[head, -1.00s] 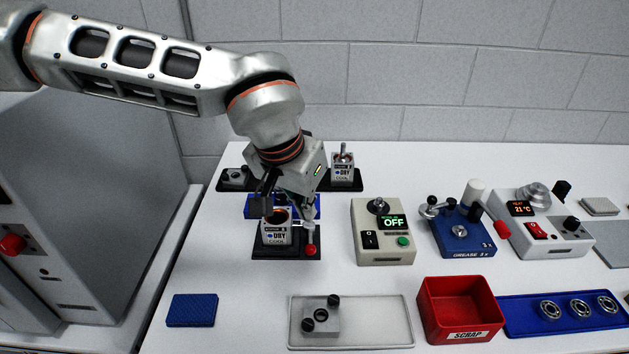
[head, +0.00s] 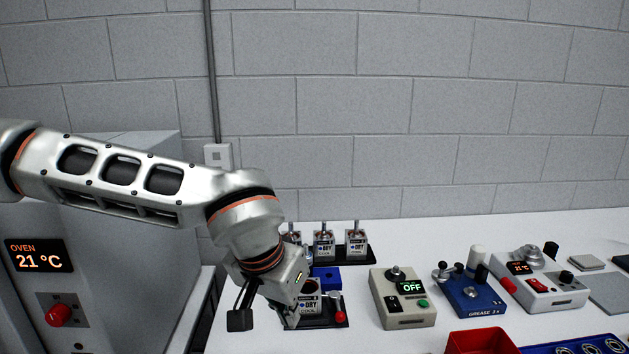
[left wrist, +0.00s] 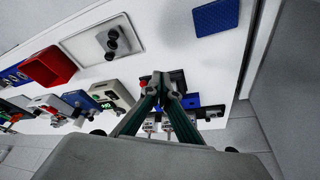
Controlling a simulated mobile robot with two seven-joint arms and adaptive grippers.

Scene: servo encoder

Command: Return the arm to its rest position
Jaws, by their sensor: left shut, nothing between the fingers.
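My left arm (head: 120,180) reaches in from the left in the head view and bends down at the wrist. My left gripper (head: 289,318) is shut and empty, beside the left side of a grey DRY/COOL block (head: 309,297) on a black fixture (head: 328,322) with a red-knobbed lever. I cannot tell whether it touches the block. In the left wrist view the closed fingertips (left wrist: 165,82) overlap the fixture area, with nothing between them. My right gripper is not in view.
An oven (head: 150,270) stands at the left. Behind the fixture are a blue block (head: 327,278) and a black rack (head: 368,258) with similar housings. The OFF box (head: 403,310), grease press (head: 470,300) and red bin (head: 480,341) stand to the right.

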